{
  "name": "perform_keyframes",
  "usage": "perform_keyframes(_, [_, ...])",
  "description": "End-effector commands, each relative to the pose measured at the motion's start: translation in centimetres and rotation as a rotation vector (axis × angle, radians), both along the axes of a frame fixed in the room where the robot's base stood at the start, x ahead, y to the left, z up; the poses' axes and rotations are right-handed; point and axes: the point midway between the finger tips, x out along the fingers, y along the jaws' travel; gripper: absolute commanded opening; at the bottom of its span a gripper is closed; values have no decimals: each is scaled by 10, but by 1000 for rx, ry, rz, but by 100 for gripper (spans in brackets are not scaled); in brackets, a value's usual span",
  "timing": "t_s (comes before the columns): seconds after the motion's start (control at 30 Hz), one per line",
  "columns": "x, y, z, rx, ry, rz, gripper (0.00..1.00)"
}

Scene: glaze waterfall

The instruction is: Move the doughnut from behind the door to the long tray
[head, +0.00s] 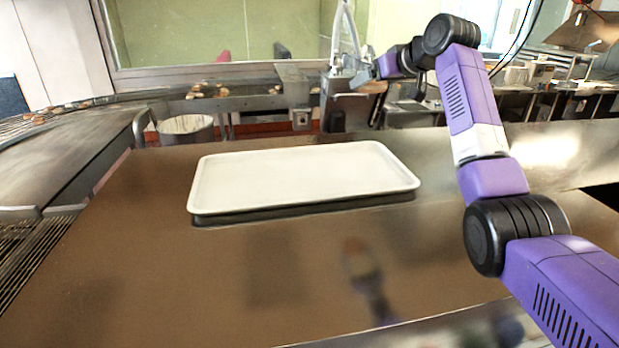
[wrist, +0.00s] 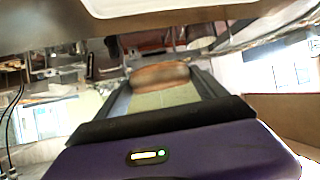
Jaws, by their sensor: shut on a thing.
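The long tray (head: 300,178) is white, shallow and rectangular, and lies on the brown counter in the middle of the head view. Its pale rim (wrist: 150,8) also shows at the top of the wrist view. My gripper (head: 364,80) is beyond the tray's far edge in the head view, raised and apart from it. In the wrist view its dark fingers are shut on the brown doughnut (wrist: 160,76), which sits between their tips. In the head view I cannot clearly tell the doughnut from the clutter behind. I cannot make out a door.
The brown counter (head: 270,285) is clear in front of the tray. A conveyor (head: 75,150) runs along the left, with a round bin (head: 186,129) beside it. Metal equipment stands behind the counter. My arm spans the right side.

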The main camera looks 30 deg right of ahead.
Motion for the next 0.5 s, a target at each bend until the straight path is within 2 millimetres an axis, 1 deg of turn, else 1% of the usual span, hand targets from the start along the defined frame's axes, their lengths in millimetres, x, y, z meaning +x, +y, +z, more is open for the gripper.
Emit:
perform_keyframes(0.03, [0, 0, -10, 0, -1, 0, 42])
perform_keyframes(0.23, [0, 0, -31, 0, -1, 0, 42])
perform_keyframes(0.4, [0, 0, -53, 0, 0, 0, 42])
perform_keyframes(0.5, [0, 0, -61, 0, -1, 0, 42])
